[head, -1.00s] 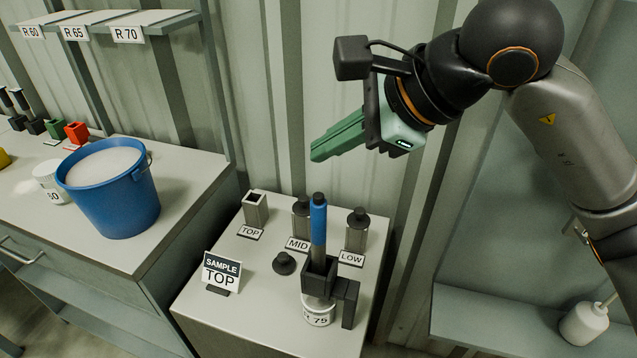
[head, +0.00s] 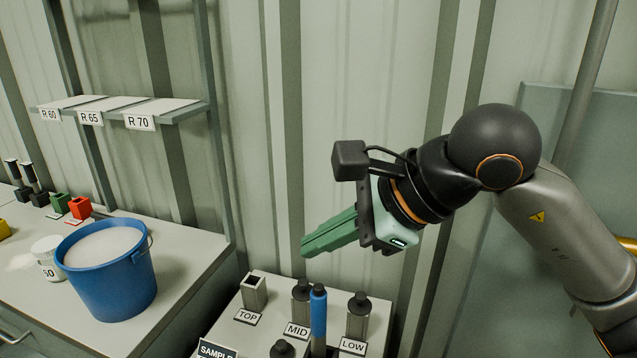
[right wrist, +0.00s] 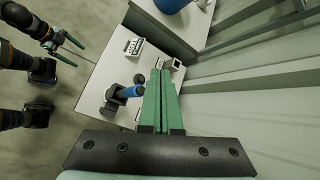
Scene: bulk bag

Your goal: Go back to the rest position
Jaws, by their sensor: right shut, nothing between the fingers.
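My right gripper (head: 305,247) has green fingers. They are shut together with nothing between them, in the air in front of the ribbed wall, above the small cabinet (head: 234,335). In the right wrist view its closed fingers (right wrist: 161,74) point towards the cabinet top. My left gripper (right wrist: 76,50) shows only in the right wrist view, at the upper left. Its two thin fingers are apart and empty, over the floor beside the cabinet. A blue-handled tool (head: 318,315) stands upright on the cabinet, below and apart from the right gripper. Its lower part is cut off in the head view.
Holders marked TOP (head: 254,292), MID (head: 301,302) and LOW (head: 358,318) stand on the cabinet; MID and LOW hold dark-capped items. A blue bucket (head: 108,280) of white material stands on the left bench. A shelf (head: 165,108) hangs above. Air around the right gripper looks clear.

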